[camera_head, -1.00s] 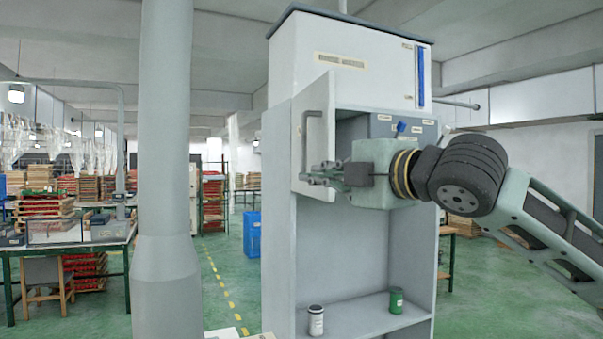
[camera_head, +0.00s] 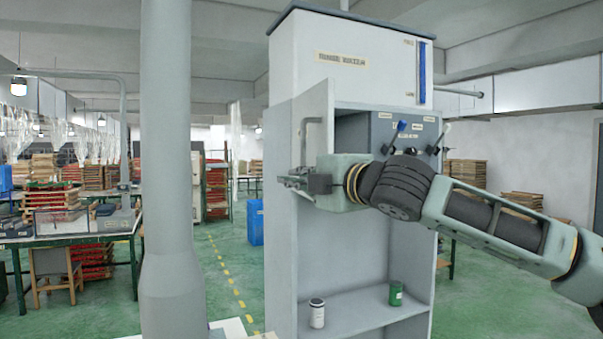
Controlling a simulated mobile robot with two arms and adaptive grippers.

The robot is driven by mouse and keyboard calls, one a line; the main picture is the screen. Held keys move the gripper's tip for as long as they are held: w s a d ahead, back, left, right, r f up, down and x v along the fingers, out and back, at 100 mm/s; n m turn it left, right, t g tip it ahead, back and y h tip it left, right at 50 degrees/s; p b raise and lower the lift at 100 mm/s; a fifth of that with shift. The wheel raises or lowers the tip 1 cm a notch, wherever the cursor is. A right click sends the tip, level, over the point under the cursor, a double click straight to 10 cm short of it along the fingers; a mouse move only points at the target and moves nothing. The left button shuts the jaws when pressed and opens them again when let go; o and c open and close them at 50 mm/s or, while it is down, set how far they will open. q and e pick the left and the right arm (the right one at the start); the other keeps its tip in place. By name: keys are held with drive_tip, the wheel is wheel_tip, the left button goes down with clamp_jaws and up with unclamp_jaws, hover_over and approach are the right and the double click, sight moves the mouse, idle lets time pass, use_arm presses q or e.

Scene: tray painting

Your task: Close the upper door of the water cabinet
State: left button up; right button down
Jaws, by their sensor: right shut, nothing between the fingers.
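The water cabinet (camera_head: 283,235) is a tall white cabinet in the middle of the head view. Its upper door (camera_head: 319,100) stands open at the left side of the upper compartment, with a grey bar handle (camera_head: 304,140) on it. My right gripper (camera_head: 284,180) is shut and empty at the door's lower left edge, just below the handle. I cannot tell whether it touches the door. My right arm crosses in front of the upper compartment and hides its lower part. My left gripper is not in view.
The upper compartment holds a grey panel (camera_head: 384,127) with levers. A white can (camera_head: 317,313) and a green can (camera_head: 396,293) stand on the open lower shelf. A grey pillar (camera_head: 167,200) rises left of the cabinet. A blue bin (camera_head: 255,222) stands behind, with clear green floor between.

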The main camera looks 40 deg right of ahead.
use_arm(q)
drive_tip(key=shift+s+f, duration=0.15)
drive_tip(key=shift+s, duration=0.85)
use_arm(e)
drive_tip(key=s+d, duration=0.1)
drive_tip(key=d, duration=0.2)
drive_tip(key=shift+s, duration=0.35)
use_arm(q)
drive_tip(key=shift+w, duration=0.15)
use_arm(e)
drive_tip(key=shift+w, duration=0.1)
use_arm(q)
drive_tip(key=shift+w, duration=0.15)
